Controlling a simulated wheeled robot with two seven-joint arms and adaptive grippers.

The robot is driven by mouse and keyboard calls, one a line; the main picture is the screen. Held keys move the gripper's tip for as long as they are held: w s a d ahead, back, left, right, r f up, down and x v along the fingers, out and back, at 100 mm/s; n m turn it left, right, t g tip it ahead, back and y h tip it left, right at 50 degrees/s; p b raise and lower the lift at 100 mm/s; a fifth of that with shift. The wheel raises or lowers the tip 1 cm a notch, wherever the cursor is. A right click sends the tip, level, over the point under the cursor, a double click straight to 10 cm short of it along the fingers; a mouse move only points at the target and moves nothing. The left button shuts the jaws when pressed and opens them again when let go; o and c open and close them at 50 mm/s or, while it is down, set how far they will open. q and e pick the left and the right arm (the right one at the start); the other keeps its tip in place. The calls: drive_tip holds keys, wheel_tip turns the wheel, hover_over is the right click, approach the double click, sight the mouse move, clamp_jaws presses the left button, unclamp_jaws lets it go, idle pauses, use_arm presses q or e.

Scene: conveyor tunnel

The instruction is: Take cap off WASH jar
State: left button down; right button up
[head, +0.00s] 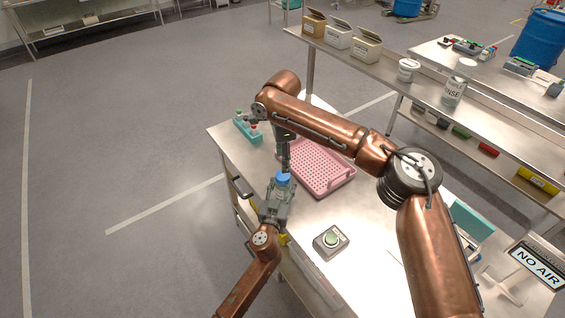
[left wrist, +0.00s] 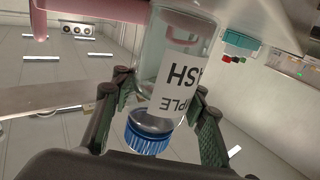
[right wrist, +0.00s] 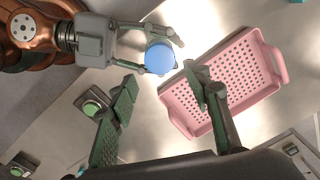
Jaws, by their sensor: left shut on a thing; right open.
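The WASH jar (left wrist: 150,50) is clear, with a white label reading "SH" and "PLE" in the part that shows. My left gripper (left wrist: 162,84) is shut around it. Its blue cap (head: 283,178) is on the jar and faces up in the head view; the cap also shows in the left wrist view (left wrist: 146,138) and in the right wrist view (right wrist: 160,58). My right gripper (head: 285,165) points down just above the cap. In the right wrist view its fingers (right wrist: 160,76) are open and spread, with the cap beyond their tips and nothing between them.
A pink perforated tray (head: 318,168) lies on the steel table beside the jar. A teal rack (head: 247,128) with tubes stands at the far corner. A green-button box (head: 331,240) sits nearer. The shelf behind holds a RINSE jar (head: 453,92) and boxes (head: 367,47).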

sight(283, 175)
drive_tip(key=shift+o, duration=0.4)
drive_tip(key=shift+w+f, duration=0.15)
drive_tip(key=shift+f, duration=1.8)
drive_tip(key=shift+w+f, duration=0.1)
drive_tip(key=shift+f, duration=1.8)
